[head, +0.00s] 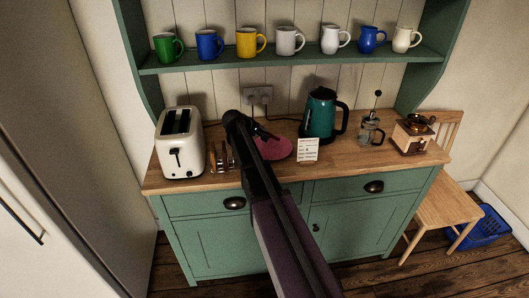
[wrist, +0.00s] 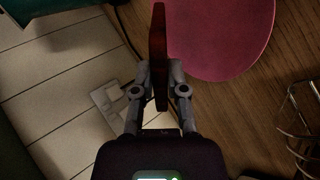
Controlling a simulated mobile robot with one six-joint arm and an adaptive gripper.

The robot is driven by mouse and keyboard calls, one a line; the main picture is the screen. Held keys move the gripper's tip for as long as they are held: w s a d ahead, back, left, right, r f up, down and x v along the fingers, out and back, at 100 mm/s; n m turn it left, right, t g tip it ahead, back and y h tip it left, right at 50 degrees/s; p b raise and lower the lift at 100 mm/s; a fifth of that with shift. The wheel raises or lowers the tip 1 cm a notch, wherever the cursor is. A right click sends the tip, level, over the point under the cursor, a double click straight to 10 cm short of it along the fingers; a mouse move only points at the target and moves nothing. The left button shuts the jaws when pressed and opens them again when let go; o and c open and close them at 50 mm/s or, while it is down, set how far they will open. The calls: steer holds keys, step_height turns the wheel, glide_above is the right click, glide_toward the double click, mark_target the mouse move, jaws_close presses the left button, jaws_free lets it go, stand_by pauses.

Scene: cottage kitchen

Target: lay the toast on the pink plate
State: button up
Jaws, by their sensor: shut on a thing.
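The pink plate (head: 278,150) lies on the wooden worktop of the green dresser, partly covered by my arm in the head view. It also shows in the wrist view (wrist: 225,40). My gripper (wrist: 160,75) is shut on the toast (wrist: 159,45), a thin reddish-brown slice seen edge-on between the fingers. In the head view my gripper (head: 262,131) is over the back of the plate, and the toast cannot be made out there. In the wrist view the toast overlaps the plate's edge; its height above the plate is hard to judge.
A wire toast rack (head: 221,158) stands left of the plate, with a white toaster (head: 181,143) beyond it. A small card (head: 307,149) and a teal kettle (head: 320,113) stand to the right. Several mugs line the shelf (head: 300,60) above. A wall socket (head: 258,95) is behind.

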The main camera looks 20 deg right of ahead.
steer(key=shift+f+b, duration=1.45)
steer(key=shift+f, duration=0.3)
steer(key=o, duration=0.5)
steer(key=shift+a, duration=0.1)
steer(key=shift+p+v, duration=2.6)
steer(key=shift+v, duration=1.35)
steer(key=shift+r, duration=0.15)
